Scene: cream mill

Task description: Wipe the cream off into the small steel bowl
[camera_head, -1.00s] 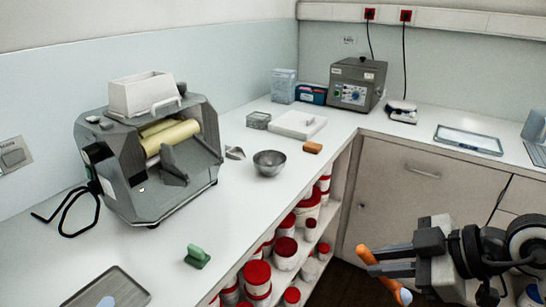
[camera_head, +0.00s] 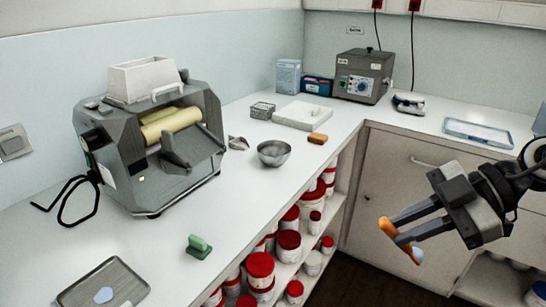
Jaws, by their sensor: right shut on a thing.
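The small steel bowl (camera_head: 274,158) stands upright on the white counter, right of the mill. No cream can be made out in it. The grey roller mill (camera_head: 120,160) stands on the counter at left, with pale yellow rollers (camera_head: 172,124) and a white hopper on top. My right gripper (camera_head: 403,234) is over the floor in front of the cabinets, away from the counter. It is shut on an orange tool (camera_head: 387,227) with a pale end (camera_head: 416,256). The tool's middle is partly hidden by the fingers. My left gripper is not in view.
A metal scoop (camera_head: 238,143) lies between mill and bowl; an orange block (camera_head: 317,138) is beyond the bowl. Red-lidded tubs (camera_head: 289,243) fill the shelves below. The counter between scraper and bowl is clear.

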